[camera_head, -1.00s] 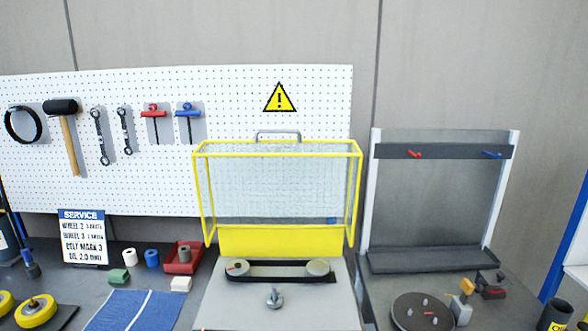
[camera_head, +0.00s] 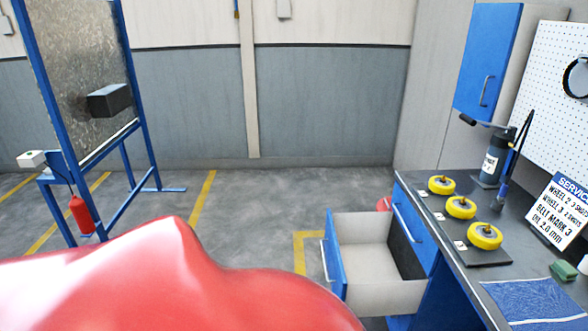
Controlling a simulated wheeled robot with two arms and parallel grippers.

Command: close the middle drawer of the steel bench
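The steel bench (camera_head: 428,213) stands at the right, with a dark top and blue drawer fronts. One drawer (camera_head: 357,298) is pulled well out towards the left. Its blue front (camera_head: 335,265) carries a pale handle, and its light grey inside looks empty. A shut drawer front with a handle (camera_head: 407,222) sits above it on the bench. The lower part of the bench is mostly out of frame or hidden. Neither of my grippers is in view, so their distance from the drawer cannot be told.
A large red rounded surface (camera_head: 150,290) fills the lower left and hides the floor there. Yellow wheels (camera_head: 461,208) stand on the bench. A blue frame (camera_head: 62,118) and a red extinguisher (camera_head: 82,214) stand at the left.

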